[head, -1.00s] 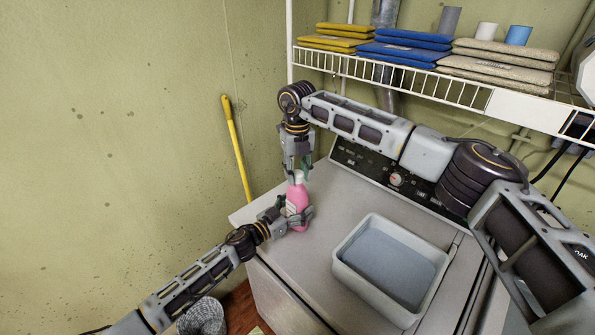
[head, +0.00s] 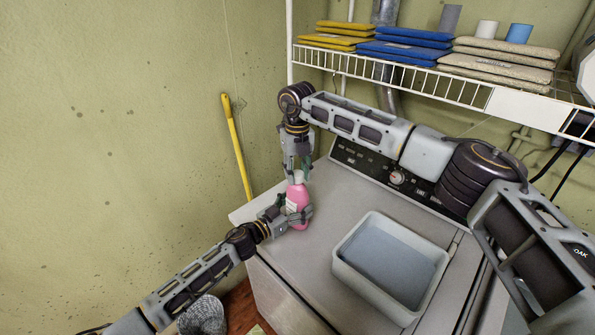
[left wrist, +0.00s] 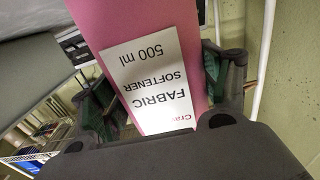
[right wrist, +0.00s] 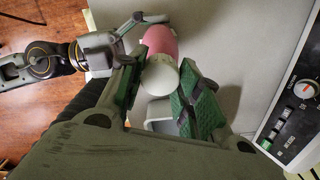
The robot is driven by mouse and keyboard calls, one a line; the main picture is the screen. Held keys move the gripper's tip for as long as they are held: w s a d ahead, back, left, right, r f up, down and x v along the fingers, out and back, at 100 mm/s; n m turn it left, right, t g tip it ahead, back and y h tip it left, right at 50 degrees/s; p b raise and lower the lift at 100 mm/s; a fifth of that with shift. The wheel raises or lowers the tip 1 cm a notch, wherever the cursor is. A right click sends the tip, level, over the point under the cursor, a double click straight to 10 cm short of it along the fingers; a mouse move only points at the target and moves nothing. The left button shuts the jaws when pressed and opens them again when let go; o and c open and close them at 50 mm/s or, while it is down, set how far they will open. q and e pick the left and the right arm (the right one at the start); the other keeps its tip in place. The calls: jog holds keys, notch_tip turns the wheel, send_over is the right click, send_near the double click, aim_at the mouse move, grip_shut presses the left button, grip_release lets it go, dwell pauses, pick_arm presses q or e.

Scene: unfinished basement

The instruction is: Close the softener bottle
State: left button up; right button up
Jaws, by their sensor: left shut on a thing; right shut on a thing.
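The pink softener bottle (head: 297,199) stands on the left part of the washer top in the head view. Its label reads "Fabric softener 500 ml" in the left wrist view (left wrist: 150,80). My left gripper (head: 300,217) is shut around the bottle's body from the left. My right gripper (head: 297,176) comes down from above and is shut on the white cap (right wrist: 161,76) at the bottle's top. In the right wrist view the green-padded fingers lie on both sides of the cap. Whether the cap is fully seated cannot be seen.
A grey-white tub (head: 350,283) stands on the washer top (head: 330,225) to the right of the bottle. The control panel (head: 375,170) runs along the back. A wire shelf (head: 440,82) with folded cloths hangs above. A yellow pole (head: 236,150) leans on the wall.

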jog(key=shift+f, duration=0.25)
pick_arm(q)
jog(key=c, duration=0.5)
jog(key=shift+c, duration=0.2)
pick_arm(e)
jog(key=m, duration=2.4)
jog(key=shift+m, duration=0.3)
jog(key=shift+s+a+r+m, duration=0.1)
jog(key=shift+a+m, duration=0.25)
jog(key=shift+m, duration=0.4)
jog(key=shift+a+m, duration=0.35)
jog(key=shift+m, duration=0.4)
jog(key=shift+d+m, duration=0.25)
jog(key=shift+m, duration=0.35)
jog(key=shift+d, duration=0.3)
